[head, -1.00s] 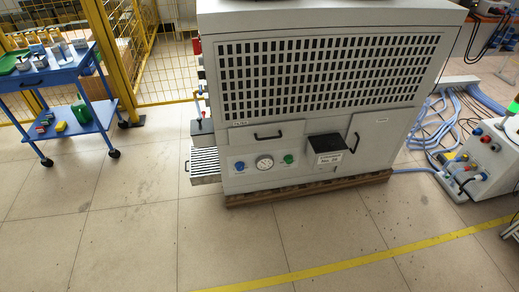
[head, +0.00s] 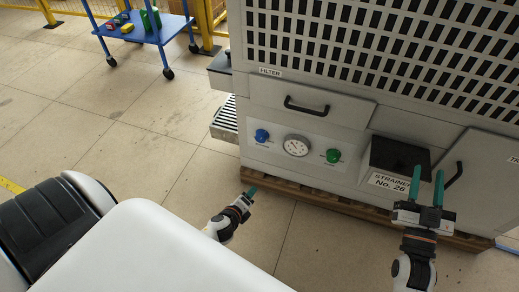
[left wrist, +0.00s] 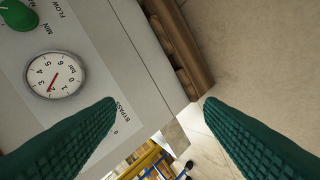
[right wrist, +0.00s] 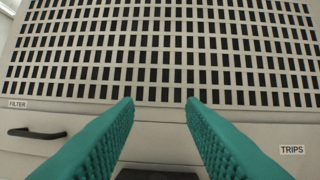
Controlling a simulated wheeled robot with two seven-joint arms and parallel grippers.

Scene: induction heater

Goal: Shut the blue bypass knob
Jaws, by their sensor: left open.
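The blue bypass knob (head: 262,135) is on the white lower panel of the grey cabinet, left of the round gauge (head: 297,145) and the green knob (head: 333,155). My left gripper (head: 248,192) is below and in front of the blue knob, apart from it. The left wrist view shows its two green fingers (left wrist: 160,103) spread with nothing between them. The gauge (left wrist: 55,75), part of the green knob (left wrist: 14,16) and the BYPASS label show there; the blue knob does not. My right gripper (head: 427,185) is open and empty in front of the strainer area; its fingers (right wrist: 158,100) face the grille.
A filter drawer with a black handle (head: 306,106) is above the panel. A black strainer box (head: 398,155) juts out at right. A slatted metal tray (head: 226,120) sticks out at the cabinet's left side. A blue cart (head: 140,30) stands behind left; floor before the cabinet is clear.

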